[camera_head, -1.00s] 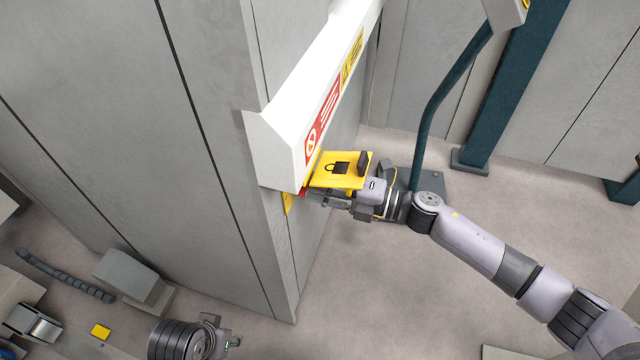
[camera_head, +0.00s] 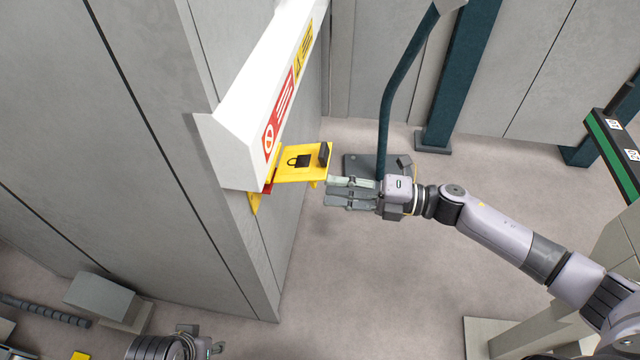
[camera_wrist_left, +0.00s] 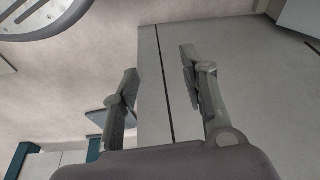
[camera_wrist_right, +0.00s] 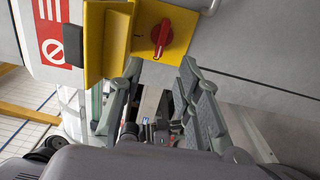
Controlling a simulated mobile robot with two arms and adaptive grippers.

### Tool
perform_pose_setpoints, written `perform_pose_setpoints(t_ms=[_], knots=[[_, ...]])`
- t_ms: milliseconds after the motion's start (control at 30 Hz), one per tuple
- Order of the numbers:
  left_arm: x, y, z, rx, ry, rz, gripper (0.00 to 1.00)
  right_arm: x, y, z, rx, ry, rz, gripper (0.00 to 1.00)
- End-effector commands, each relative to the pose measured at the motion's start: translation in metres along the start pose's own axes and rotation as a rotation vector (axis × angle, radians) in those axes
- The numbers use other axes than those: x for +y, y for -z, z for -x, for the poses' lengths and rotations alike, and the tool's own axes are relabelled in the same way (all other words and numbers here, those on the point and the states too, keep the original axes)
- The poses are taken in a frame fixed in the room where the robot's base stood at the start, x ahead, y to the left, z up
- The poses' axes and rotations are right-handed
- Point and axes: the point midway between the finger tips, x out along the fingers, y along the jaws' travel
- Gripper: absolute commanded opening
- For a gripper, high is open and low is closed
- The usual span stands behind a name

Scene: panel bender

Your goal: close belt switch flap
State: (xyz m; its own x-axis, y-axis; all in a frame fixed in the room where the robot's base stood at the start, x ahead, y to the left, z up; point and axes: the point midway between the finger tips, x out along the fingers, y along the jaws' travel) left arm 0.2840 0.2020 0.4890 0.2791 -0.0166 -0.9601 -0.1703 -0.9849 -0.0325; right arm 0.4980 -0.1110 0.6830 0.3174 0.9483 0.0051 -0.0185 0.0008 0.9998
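The yellow belt switch flap (camera_head: 297,169), with a black padlock symbol and a black block at its outer end, sticks out from the wall below the white sign housing. In the right wrist view the yellow flap (camera_wrist_right: 112,45) stands out beside a yellow plate that carries a red rotary switch (camera_wrist_right: 163,37). My right gripper (camera_head: 329,192) is open and empty, just right of the flap's outer end and apart from it in the head view. My left gripper (camera_wrist_left: 159,62) is open and empty, low by the grey panel; the head view shows only part of it.
The grey cabinet wall (camera_head: 150,120) fills the left. A white sign housing (camera_head: 245,105) overhangs the flap. A teal post (camera_head: 395,75) on a dark foot stands behind my right gripper. The floor around the cabinet's corner is open.

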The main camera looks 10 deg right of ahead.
Motion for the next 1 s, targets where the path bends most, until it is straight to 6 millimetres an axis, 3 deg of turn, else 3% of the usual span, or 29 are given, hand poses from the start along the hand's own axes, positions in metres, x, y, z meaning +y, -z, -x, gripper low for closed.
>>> perform_pose_setpoints(t_ms=[367, 567, 800, 1000], knots=[[0.0, 0.0, 0.0, -0.002, 0.007, 0.0, 0.4, 0.0, 0.0, 0.007, 0.0, -0.001, 0.0, 0.32], [0.0, 0.0, 0.0, 0.0, 0.0, 0.0, 0.27, 0.001, -0.003, 0.0, -0.051, -0.021, -0.036, 0.32], [0.0, 0.0, 0.0, 0.0, 0.0, 0.0, 0.11, -0.002, -0.023, -0.02, -0.34, -0.1, -0.255, 0.32], [0.0, 0.0, 0.0, 0.0, 0.0, 0.0, 0.0, -0.028, -0.039, -0.006, -0.687, -0.146, -0.575, 0.32]])
